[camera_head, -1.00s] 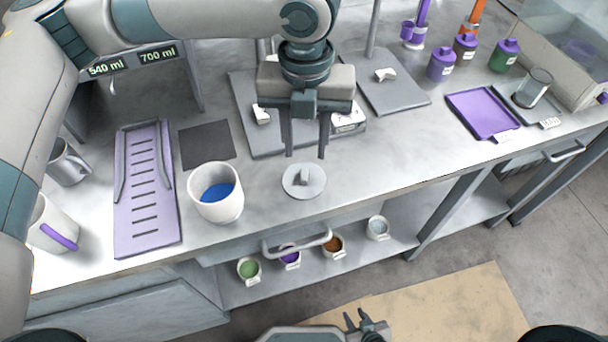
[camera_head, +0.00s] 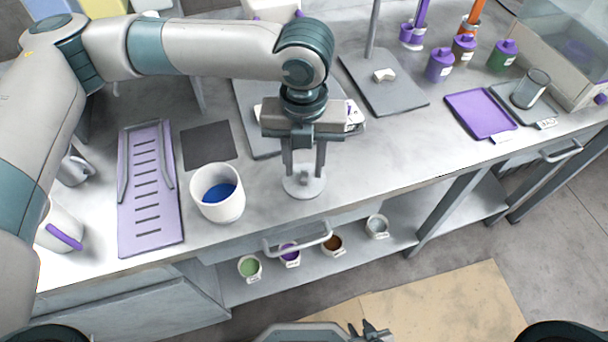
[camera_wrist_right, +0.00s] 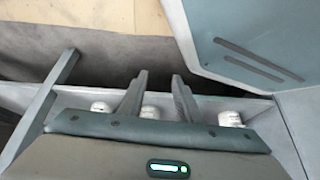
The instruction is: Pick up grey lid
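The grey lid (camera_head: 303,190) is a round disc with a small raised knob. It lies on the metal workbench near the front edge, right of a white cup with blue contents (camera_head: 217,194). My left gripper (camera_head: 304,175) points down over the lid. Its two fingers are apart, one on each side of the knob, with their tips at or just above the disc. I cannot tell whether they touch it. My right gripper (camera_head: 370,331) is low in front of the bench, away from the lid. In the right wrist view its fingers (camera_wrist_right: 158,85) are apart and empty.
A lilac slotted tray (camera_head: 150,195) lies left of the cup. A grey stand base (camera_head: 400,98) and a purple tray (camera_head: 480,113) are to the right. Small cups (camera_head: 289,255) stand on the lower shelf. The bench right of the lid is clear.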

